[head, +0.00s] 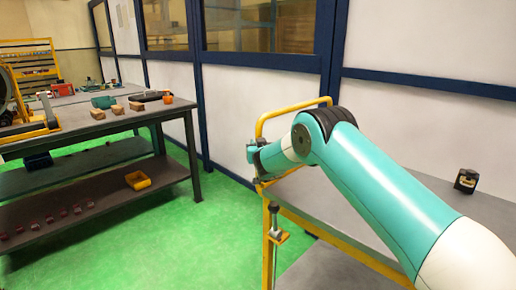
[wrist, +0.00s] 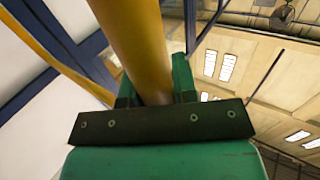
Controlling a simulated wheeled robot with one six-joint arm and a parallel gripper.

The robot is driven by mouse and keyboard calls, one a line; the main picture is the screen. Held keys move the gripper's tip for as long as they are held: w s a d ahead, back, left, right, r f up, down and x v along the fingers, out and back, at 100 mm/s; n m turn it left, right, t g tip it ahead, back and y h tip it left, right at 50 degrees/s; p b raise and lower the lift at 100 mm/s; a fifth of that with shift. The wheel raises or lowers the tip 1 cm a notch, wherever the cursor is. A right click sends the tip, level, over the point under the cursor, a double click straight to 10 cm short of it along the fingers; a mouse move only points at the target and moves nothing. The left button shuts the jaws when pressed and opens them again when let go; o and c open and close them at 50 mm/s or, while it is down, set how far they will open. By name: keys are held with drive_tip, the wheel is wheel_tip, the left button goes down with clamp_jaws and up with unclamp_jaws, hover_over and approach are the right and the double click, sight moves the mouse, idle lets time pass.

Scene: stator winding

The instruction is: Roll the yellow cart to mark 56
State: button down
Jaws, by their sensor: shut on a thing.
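The yellow cart (head: 318,232) stands at the lower right in the head view, with a yellow frame, grey shelves and a raised tube handle (head: 290,108). My gripper (head: 254,155) is at the handle's left upright. In the wrist view a thick yellow tube (wrist: 134,45) runs between my gripper's green jaws (wrist: 155,92), which are shut on it. My arm hides part of the cart's top and frame. The cart's wheels are out of view. No mark 56 is visible in either view.
A dark workbench (head: 100,126) with tools, blocks and an orange cup (head: 167,99) stands at left. A yellow bin (head: 138,180) is on its lower shelf. Green floor (head: 215,235) lies clear between bench and cart. A white-panelled wall (head: 225,110) runs behind. A small black device (head: 466,180) sits on the cart.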

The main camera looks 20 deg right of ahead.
drive_tip(key=c, duration=0.9)
unclamp_jaws()
drive_tip(key=shift+a, duration=0.25)
drive_tip(key=shift+d, duration=0.15)
drive_tip(key=s+a+b, duration=0.2)
drive_tip(key=s+b, duration=0.3)
drive_tip(key=s, duration=1.2)
drive_tip(key=shift+s, duration=0.2)
